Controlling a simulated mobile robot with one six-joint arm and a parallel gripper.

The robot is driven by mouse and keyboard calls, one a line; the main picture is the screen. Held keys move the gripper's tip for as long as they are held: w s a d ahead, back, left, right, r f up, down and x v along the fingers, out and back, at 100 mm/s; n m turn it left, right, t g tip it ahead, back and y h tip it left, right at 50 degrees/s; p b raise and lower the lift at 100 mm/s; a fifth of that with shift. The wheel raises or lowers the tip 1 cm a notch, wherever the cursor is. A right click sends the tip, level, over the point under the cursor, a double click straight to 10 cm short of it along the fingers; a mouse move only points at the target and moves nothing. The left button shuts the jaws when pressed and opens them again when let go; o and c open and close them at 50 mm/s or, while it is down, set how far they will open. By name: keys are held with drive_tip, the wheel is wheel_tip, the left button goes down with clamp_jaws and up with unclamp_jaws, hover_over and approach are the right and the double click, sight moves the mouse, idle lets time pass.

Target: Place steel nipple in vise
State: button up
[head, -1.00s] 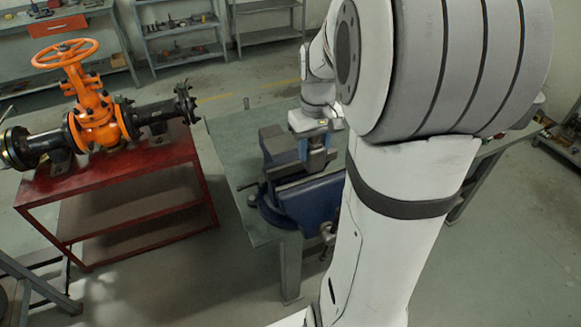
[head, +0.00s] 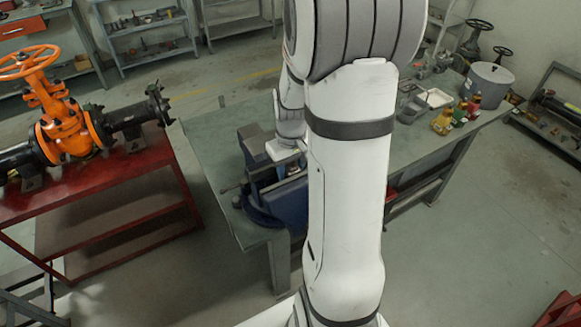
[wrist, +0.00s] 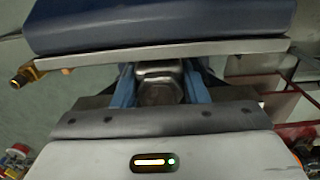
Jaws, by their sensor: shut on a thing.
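The steel nipple (wrist: 158,76) is a shiny grey metal piece in the middle of the wrist view. My gripper (wrist: 160,92) is shut on it, with one blue finger at each side. The blue vise (head: 291,203) stands at the near corner of the green bench in the head view, and my gripper (head: 287,160) is down at its jaws. In the wrist view the vise (wrist: 160,24) shows as a blue body with a pale jaw plate just beyond the nipple. The nipple's lower end is hidden, and I cannot tell whether it touches the jaws.
The green workbench (head: 215,135) holds colored bottles (head: 459,113), small trays and a grey bucket (head: 487,85) at the right. A red stand (head: 100,189) with an orange gate valve (head: 67,122) is at the left. A floor gap separates stand and bench.

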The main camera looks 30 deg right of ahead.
drive_tip(key=shift+r, duration=0.1)
drive_tip(key=shift+f, duration=0.25)
drive_tip(key=o, duration=1.3)
drive_tip(key=shift+o, duration=0.2)
drive_tip(key=shift+r, duration=0.1)
